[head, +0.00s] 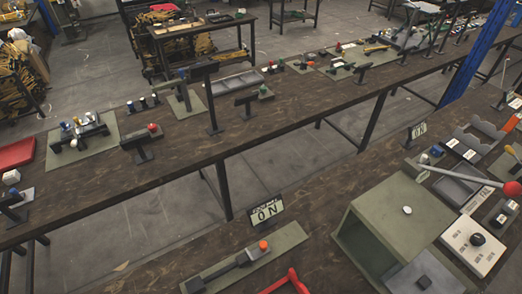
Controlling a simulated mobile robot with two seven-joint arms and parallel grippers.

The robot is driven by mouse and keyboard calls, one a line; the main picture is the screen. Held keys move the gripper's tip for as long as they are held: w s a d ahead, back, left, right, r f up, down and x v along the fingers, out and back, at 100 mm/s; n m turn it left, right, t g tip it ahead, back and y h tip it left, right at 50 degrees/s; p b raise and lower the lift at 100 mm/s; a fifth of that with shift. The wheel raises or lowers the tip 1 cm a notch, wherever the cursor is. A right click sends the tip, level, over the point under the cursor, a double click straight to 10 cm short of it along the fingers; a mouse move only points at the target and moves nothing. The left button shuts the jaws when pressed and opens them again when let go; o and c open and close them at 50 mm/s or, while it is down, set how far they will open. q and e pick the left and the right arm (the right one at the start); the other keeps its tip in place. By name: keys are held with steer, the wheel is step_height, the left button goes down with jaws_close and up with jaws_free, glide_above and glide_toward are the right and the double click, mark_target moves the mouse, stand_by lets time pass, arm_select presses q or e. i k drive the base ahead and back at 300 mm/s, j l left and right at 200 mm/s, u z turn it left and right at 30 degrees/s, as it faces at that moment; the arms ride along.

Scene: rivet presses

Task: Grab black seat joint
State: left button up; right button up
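Neither of my grippers shows in the head view. I cannot tell for sure which part is the black seat joint. A long dark part (228,268) with an orange knob at one end lies on a green plate on the near bench. Several other small black fixtures stand on the long far bench, among them a black bracket (140,142) with a red knob beside it.
The long dark wooden bench (250,128) runs across the view. The near bench holds a sign (266,211), a green press housing (396,222), a lever with a red ball, and a white control box (474,245). Grey floor (290,168) separates the benches.

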mark_target(499, 220)
steer(key=z, duration=2.1)
steer(key=i, duration=2.05)
steer(key=i+l, duration=0.1)
steer(key=i, duration=1.9)
steer(key=i+u, duration=0.1)
steer(key=u, duration=0.35)
steer(key=i+u, duration=0.15)
steer(key=u, duration=0.3)
steer(key=i+u, duration=0.1)
steer(key=u, duration=0.3)
steer(key=i+l+u, duration=0.1)
steer(key=u, duration=0.35)
steer(key=l+u, duration=0.15)
steer(key=u, duration=4.15)
steer(key=k+l, duration=0.05)
